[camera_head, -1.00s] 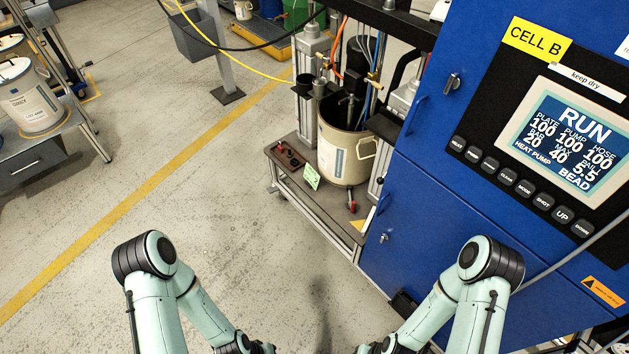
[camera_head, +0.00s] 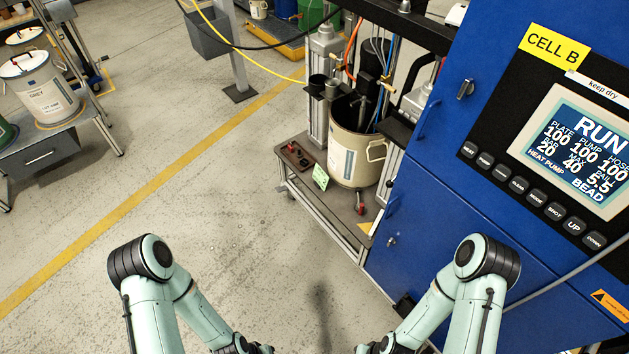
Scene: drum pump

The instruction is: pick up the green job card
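The green job card (camera_head: 320,176) is small and stands tilted at the front edge of the pump cart, in front of the beige drum (camera_head: 350,158). Nothing covers it. My left and right arms reach in from the bottom of the head view, low and well short of the card. Their grippers are at or below the bottom edge of the picture, so the fingers do not show.
The pump cart (camera_head: 345,214) carries a control box with a red knob (camera_head: 297,155) left of the card. A blue cabinet (camera_head: 436,215) with a screen stands close on the right. The floor (camera_head: 230,240) to the left and front is clear. A shelf with drums (camera_head: 52,135) is at far left.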

